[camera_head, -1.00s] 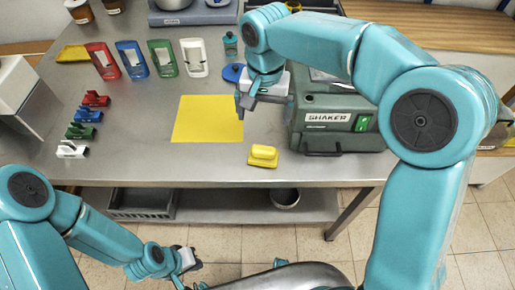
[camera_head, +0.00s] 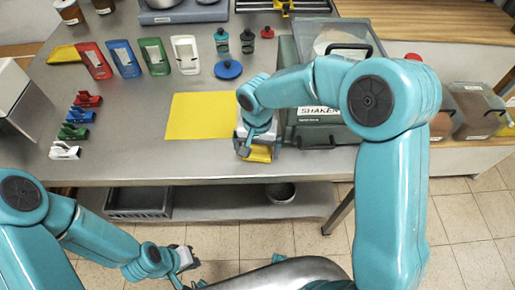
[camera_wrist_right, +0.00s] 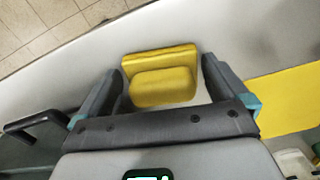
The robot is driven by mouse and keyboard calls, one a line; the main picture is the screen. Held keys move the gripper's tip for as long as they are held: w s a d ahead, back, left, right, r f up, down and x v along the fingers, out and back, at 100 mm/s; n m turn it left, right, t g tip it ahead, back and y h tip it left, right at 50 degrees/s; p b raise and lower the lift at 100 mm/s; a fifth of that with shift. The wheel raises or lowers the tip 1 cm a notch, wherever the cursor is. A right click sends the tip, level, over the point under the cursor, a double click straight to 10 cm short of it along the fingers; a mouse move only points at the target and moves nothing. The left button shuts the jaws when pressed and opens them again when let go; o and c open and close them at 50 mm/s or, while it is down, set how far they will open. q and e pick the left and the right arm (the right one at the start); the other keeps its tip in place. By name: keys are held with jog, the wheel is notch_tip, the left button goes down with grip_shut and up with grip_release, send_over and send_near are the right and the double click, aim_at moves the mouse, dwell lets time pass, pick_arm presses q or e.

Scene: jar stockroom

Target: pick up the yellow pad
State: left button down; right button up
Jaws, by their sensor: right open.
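The yellow pad (camera_head: 259,154) lies on the grey table near its front edge, partly hidden under my right gripper in the head view. In the right wrist view the pad (camera_wrist_right: 160,76) shows a flat base with a rounded block on top. My right gripper (camera_head: 257,150) is open above the pad; in the right wrist view its two fingers (camera_wrist_right: 160,88) stand on either side of the pad, with a gap on each side. My left gripper (camera_head: 185,262) is low in front of the table, away from the pad; its jaws are too small to read.
A yellow sheet (camera_head: 198,115) lies just left of the right gripper. The green shaker (camera_head: 325,135) stands close on the right, its black handle (camera_wrist_right: 38,128) showing in the wrist view. Red, blue and green small pads and a white one (camera_head: 64,151) line the table's left.

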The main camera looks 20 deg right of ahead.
jog(key=shift+f, duration=0.25)
jog(key=c, duration=0.8)
notch_tip(320, 180, up, 20)
jog(key=shift+r+p, duration=0.1)
jog(key=shift+p, duration=0.5)
jog(key=shift+o, duration=0.7)
